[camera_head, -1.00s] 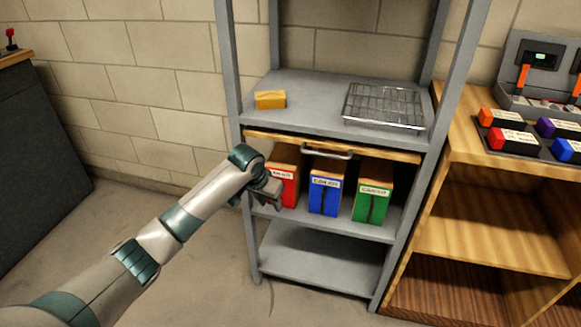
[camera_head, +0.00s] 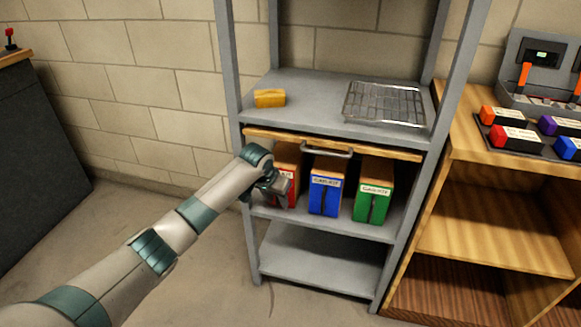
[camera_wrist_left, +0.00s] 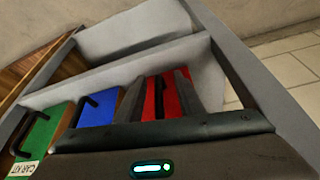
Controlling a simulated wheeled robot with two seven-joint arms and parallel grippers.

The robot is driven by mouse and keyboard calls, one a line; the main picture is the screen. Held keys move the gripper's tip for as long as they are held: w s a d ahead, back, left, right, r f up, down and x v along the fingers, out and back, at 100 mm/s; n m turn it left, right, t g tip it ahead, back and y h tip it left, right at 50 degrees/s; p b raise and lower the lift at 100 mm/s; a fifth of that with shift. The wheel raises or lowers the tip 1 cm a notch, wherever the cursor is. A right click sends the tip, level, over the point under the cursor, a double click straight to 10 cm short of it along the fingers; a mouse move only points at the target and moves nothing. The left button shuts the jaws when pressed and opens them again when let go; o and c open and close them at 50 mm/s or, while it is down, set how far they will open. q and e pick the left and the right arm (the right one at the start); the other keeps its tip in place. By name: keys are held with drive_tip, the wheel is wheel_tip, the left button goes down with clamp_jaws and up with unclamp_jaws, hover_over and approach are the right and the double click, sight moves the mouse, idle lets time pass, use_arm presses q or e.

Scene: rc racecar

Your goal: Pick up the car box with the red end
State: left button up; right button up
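The car box with the red end (camera_head: 290,166) stands on the shelf's middle level, leftmost of three boxes, its red face partly hidden by my left gripper (camera_head: 277,190). In the left wrist view the red end (camera_wrist_left: 170,86) with its black handle strip (camera_wrist_left: 158,97) lies between my left gripper's two fingers (camera_wrist_left: 158,96). The fingers are spread apart, one on each side of the handle strip. I cannot tell whether they touch the box. My right gripper is not in view.
Boxes with a blue end (camera_head: 325,197) and a green end (camera_head: 371,203) stand to the right. Above are a wooden ledge with a metal handle (camera_head: 328,152), a yellow block (camera_head: 270,98) and a wire rack (camera_head: 384,103). The bottom shelf (camera_head: 320,257) is empty.

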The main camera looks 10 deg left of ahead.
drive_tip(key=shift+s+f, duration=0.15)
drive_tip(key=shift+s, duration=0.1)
use_arm(q)
clamp_jaws()
drive_tip(key=shift+r, duration=0.15)
